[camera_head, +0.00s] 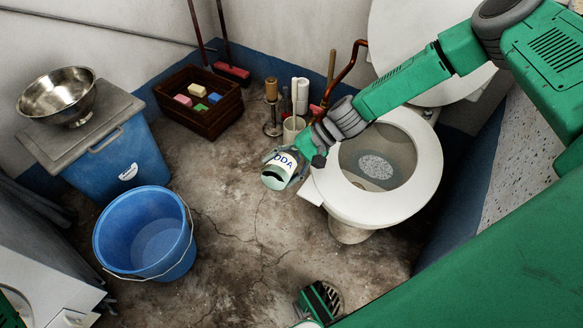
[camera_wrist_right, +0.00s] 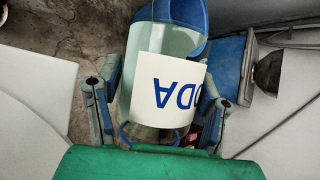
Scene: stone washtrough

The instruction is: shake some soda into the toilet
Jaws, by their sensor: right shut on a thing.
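The soda container (camera_head: 278,172) is a pale green cylinder with a white label and blue letters. My right gripper (camera_head: 290,158) is shut on it, and the container is tilted. In the right wrist view the container (camera_wrist_right: 168,92) sits between the two fingers of the right gripper (camera_wrist_right: 153,105), with its letters upside down. In the head view it is held left of the toilet (camera_head: 427,172), beside the rim and not over the bowl opening. The bowl is open, with a pale speckled patch (camera_head: 375,167) at its bottom.
A blue bucket (camera_head: 118,235) stands on the left floor. Behind it a blue bin (camera_head: 128,160) carries a steel bowl (camera_head: 50,98). A wooden crate (camera_head: 222,122) with coloured blocks and several upright items stand at the back wall. The middle floor is clear.

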